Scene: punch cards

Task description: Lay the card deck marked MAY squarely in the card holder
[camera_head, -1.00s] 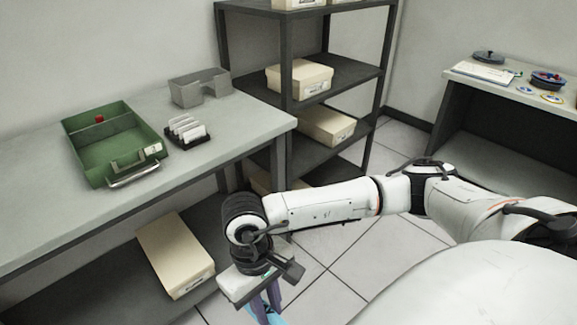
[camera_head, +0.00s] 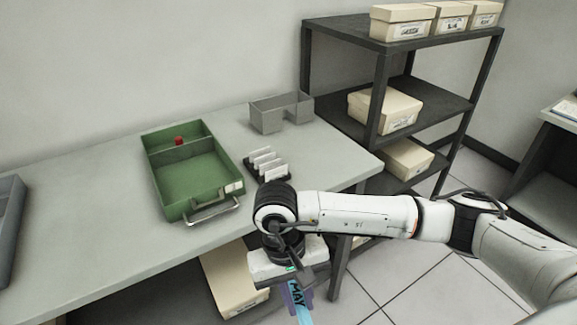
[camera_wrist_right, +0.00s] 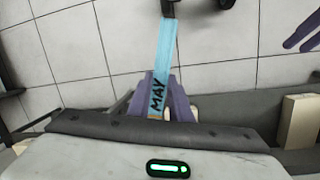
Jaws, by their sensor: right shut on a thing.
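My right gripper (camera_wrist_right: 160,97) is shut on the card deck (camera_wrist_right: 165,55) marked MAY, a light blue strip between its purple fingers. In the head view the deck (camera_head: 299,300) hangs below the gripper, in front of the table's edge and over the floor. A grey open-topped box with a notched front (camera_head: 266,121) stands at the back of the table and looks like the card holder; it is empty as far as I see. Two purple fingers at the wrist view's top right look like my left gripper (camera_wrist_right: 300,44), apart and empty; the head view does not show it.
A green tray (camera_head: 219,158) with a red piece (camera_head: 179,141) lies on the table (camera_head: 115,228). A black rack of white cards (camera_head: 268,165) stands beside it. A grey bin (camera_head: 10,225) is at the left edge. Dark shelves with boxes (camera_head: 385,110) stand at the right.

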